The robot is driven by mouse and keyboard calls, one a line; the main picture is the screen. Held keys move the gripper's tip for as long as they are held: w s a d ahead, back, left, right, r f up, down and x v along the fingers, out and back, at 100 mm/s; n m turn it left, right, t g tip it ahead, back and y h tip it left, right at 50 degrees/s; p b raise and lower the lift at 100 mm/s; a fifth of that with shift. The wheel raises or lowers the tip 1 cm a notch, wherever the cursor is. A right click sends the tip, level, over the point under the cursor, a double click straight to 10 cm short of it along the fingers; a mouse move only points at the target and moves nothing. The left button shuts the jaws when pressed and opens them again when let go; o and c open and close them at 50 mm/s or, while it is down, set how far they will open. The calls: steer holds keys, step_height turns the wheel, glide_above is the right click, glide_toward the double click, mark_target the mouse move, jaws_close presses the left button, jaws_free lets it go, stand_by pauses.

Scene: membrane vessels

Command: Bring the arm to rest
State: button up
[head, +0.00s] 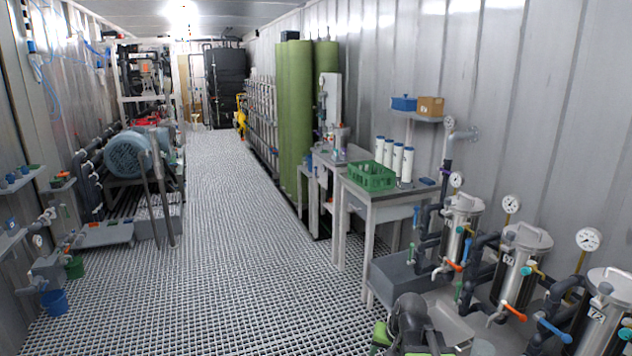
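A dark, rounded part with bright green pieces shows at the bottom edge of the head view, right of the middle. It looks like part of my arm, with my gripper (408,322) at or near its end. The fingertips cannot be made out, so I cannot tell whether they are open or shut. No held object can be made out. The lower part of the arm is cut off by the frame edge. It appears in front of a grey bench with steel filter vessels; whether it touches anything cannot be told.
Steel filter vessels (523,262) with gauges and coloured valve handles stand close on the right. A grey table (372,205) bears a green crate (371,177) and white cartridges. A blue bucket (54,302) stands at left. The grated floor (225,225) is clear down the middle.

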steer(key=s+a+f+n+g+h+b, duration=0.1)
steer(key=s+a+f+n+g+b, duration=0.2)
steer(key=s, duration=0.4)
step_height(320, 180, up, 12)
steer(key=p, duration=1.3)
steer(key=shift+s+d+f, duration=0.25)
steer(key=shift+s+d, duration=0.15)
steer(key=shift+s, duration=0.05)
